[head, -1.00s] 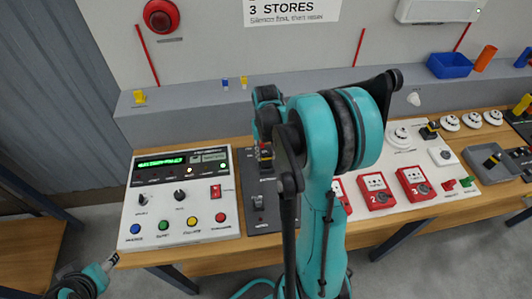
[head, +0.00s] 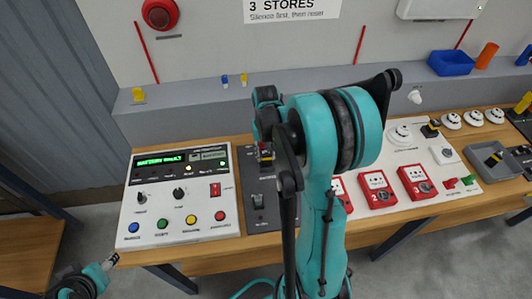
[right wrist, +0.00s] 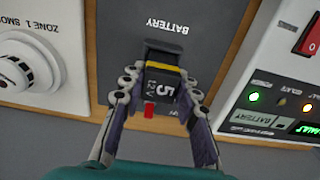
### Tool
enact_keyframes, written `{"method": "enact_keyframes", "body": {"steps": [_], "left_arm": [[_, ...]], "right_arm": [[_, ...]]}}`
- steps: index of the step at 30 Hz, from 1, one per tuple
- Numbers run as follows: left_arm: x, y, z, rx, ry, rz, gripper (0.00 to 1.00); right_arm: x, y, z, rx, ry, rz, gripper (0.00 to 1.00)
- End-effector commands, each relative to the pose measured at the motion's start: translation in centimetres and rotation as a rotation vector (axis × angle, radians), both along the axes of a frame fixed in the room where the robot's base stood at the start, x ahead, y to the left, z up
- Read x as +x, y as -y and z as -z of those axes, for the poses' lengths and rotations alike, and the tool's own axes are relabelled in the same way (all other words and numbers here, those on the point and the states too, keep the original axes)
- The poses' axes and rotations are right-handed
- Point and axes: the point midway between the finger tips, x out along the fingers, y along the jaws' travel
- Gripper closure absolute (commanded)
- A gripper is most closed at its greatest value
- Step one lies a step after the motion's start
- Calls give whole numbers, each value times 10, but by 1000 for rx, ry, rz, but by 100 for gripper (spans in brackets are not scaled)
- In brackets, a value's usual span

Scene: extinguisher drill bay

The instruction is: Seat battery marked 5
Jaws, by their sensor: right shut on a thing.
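The battery marked 5 (right wrist: 168,92) is dark, with a white 5, "12 V" and a yellow stripe. In the right wrist view it is between the fingers of my right gripper (right wrist: 160,85), which is shut on it. Its far end is at a dark holder (right wrist: 163,50) on the grey plate labelled BATTERY (right wrist: 115,20). I cannot tell how deep it sits. A small red piece (right wrist: 150,110) shows at its near end. In the head view the battery (head: 266,154) is partly hidden by my right arm. My left gripper (head: 112,261) is at the lower left edge, its jaws unclear.
The white control panel (head: 215,225) left of the battery plate displays "BATTERY FAULT". Red call points (head: 378,190) and white detectors (head: 450,121) lie to the right. A grey tray (head: 480,151) and blue bin (head: 450,63) are farther right. A grey ledge runs behind the bench.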

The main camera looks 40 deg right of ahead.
Motion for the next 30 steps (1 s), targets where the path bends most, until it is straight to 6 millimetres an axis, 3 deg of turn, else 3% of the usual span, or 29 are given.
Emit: {"method": "enact_keyframes", "body": {"steps": [30], "left_arm": [[0,0,14,0,0,0,49]], "right_arm": [[0,0,16,0,0,0,100]]}}
